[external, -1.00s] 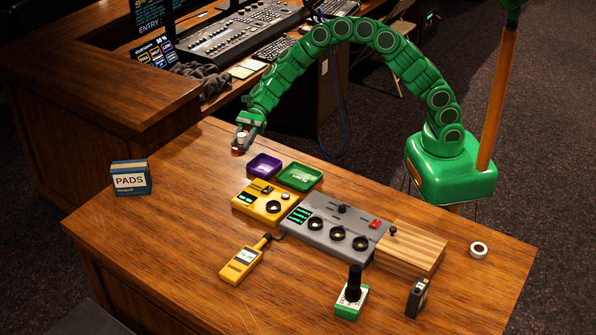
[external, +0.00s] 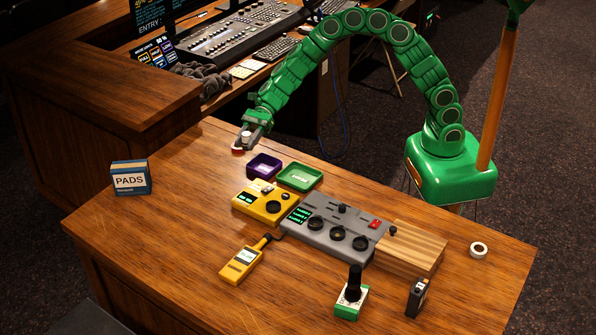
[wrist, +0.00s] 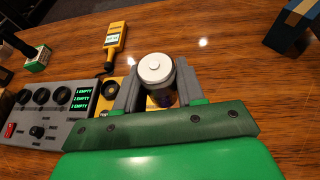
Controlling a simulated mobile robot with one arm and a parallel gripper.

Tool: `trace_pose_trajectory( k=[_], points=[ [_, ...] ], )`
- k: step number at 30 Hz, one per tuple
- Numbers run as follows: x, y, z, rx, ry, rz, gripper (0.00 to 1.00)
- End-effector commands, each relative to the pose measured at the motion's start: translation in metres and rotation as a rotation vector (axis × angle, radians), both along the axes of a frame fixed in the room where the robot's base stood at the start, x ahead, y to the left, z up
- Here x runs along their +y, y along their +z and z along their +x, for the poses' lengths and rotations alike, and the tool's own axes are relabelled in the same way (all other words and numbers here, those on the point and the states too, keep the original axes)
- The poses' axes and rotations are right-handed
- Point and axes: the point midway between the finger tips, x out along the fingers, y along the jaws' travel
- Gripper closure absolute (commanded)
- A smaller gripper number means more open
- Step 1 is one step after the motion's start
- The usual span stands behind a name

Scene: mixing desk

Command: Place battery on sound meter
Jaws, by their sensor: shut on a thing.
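My gripper (external: 246,139) is shut on an upright cylinder, the battery (wrist: 155,70), above the wooden desk beyond the two trays. In the wrist view the battery has a white round top with a small raised centre and a darker side, and sits between the two grey fingers (wrist: 158,88). The sound meter (external: 241,264) is a yellow handheld device with a lit display and a dark tip. It lies flat near the desk's front, well apart from my gripper, and also shows in the wrist view (wrist: 115,38).
A purple tray (external: 264,165) and a green tray (external: 300,177) are closest to my gripper. A yellow box (external: 262,205), a grey console (external: 335,232) and a wooden block (external: 411,248) form a row. A PADS box (external: 130,178) stands left, with bare desk around it.

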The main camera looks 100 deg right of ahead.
Motion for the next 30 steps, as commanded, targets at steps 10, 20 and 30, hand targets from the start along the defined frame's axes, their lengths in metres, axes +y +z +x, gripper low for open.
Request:
trace_pose_trajectory(
  k=[10, 20, 30],
  points=[
    [0.103, 0.015, -0.006, 0.002, -0.064, 0.003, 0.97],
    [0.181, 0.008, -0.042, 0.003, -0.030, 0.004, 0.97],
    [0.236, 0.002, -0.081, -0.001, 0.036, 0.006, 0.97]
  ],
)
